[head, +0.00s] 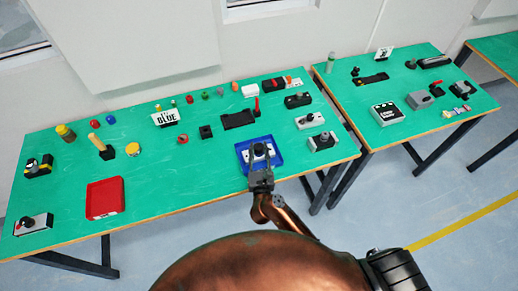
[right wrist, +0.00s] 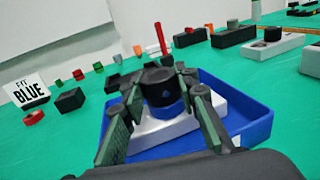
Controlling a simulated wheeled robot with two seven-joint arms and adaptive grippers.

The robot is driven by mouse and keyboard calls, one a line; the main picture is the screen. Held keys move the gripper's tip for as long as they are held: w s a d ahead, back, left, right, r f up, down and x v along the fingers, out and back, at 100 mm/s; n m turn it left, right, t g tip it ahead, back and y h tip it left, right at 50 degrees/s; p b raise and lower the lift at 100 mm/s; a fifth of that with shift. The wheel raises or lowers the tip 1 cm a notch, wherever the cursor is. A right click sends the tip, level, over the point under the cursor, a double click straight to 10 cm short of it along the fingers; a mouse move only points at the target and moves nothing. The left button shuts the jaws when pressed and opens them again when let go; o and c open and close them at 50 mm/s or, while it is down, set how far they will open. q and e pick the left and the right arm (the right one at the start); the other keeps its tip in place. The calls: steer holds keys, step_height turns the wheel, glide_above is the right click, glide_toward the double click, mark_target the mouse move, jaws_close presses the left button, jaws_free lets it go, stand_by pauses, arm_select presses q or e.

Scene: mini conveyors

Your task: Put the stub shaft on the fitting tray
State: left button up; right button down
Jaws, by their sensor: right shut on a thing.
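The stub shaft, a dark round post on a pale grey-white block, is between my right fingers in the right wrist view (right wrist: 160,82). Its pale base shows low inside the blue tray (right wrist: 248,125), which looks like the fitting tray; I cannot tell if the base touches its floor. In the head view the blue tray (head: 241,158) lies near the table's front edge, with the right gripper (head: 260,161) over it. The right gripper is shut on the shaft's dark upper part. A white sign reading FIT BLUE (head: 169,118) stands behind, to the left. My left gripper is not in view.
A red tray (head: 105,199) lies at the front left. A black rack (head: 238,120) and a small black block (head: 206,132) stand behind the blue tray. Grey blocks with dark tops (head: 322,141) stand to its right. Green table between the two trays is mostly clear.

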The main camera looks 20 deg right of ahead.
steer(key=c, duration=1.5)
jaws_free()
steer(key=v, duration=1.2)
steer(key=shift+r+b, duration=0.1)
steer(key=shift+b, duration=0.25)
